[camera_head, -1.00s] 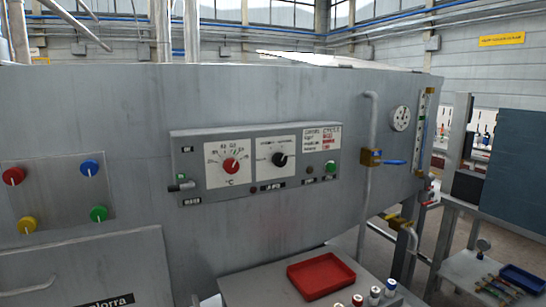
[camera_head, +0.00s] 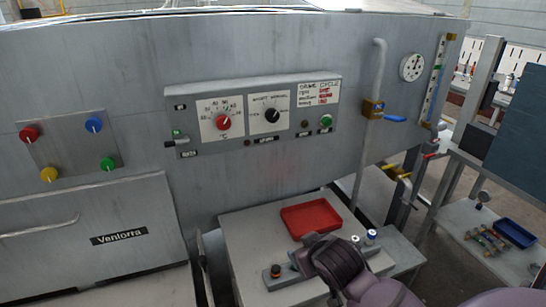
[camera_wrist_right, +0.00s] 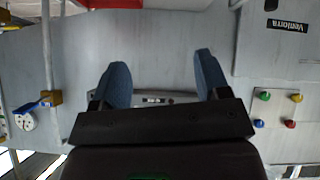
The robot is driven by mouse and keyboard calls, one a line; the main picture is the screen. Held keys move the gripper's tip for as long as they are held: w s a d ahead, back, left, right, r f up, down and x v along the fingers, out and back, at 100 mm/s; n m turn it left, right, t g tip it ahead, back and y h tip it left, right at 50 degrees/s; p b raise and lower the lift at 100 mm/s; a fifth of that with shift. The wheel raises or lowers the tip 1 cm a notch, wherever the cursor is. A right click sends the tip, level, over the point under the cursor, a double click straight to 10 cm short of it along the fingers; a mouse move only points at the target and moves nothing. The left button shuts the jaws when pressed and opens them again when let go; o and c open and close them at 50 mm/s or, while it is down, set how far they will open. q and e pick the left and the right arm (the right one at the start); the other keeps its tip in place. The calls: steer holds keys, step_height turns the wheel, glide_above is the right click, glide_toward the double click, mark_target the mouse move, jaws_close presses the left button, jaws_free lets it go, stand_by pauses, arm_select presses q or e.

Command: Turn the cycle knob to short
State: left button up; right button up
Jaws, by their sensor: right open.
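The control panel (camera_head: 255,112) is on the grey machine wall in the head view. Its black cycle knob (camera_head: 272,115) sits on a white plate with "short" and "normal" lettering above it. The knob's pale pointer mark seems to point to the upper right; its exact setting is too small to read. My right gripper (camera_wrist_right: 163,80) is open and empty in the wrist view, with blue fingers apart. Part of the panel (camera_wrist_right: 157,99) shows between them, beyond the fingers; the gripper body hides the rest. In the head view my right arm is below the panel, clear of the knob. My left gripper is not in view.
A red-knobbed temperature dial (camera_head: 223,122) is left of the cycle knob. Below, a bench holds a red tray (camera_head: 311,218) and small capped items. A pipe with a blue-handled valve (camera_head: 393,118) stands right of the panel. The space before the panel is clear.

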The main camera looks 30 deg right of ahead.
steer(key=w+d+r+t+h, duration=0.1)
steer(key=w+d+r+t, duration=0.15)
steer(key=w+r, duration=0.3)
steer(key=w+d+r+t, duration=0.2)
steer(key=w+r+t, duration=0.1)
steer(key=w+r, duration=0.3)
steer(key=t, duration=0.3)
glide_toward(273, 117)
steer(key=shift+m, duration=0.3)
steer(key=p+x, duration=0.1)
steer(key=x, duration=0.9)
steer(key=shift+w+r+p, duration=0.1)
steer(key=shift+p, duration=0.2)
steer(key=c, duration=0.9)
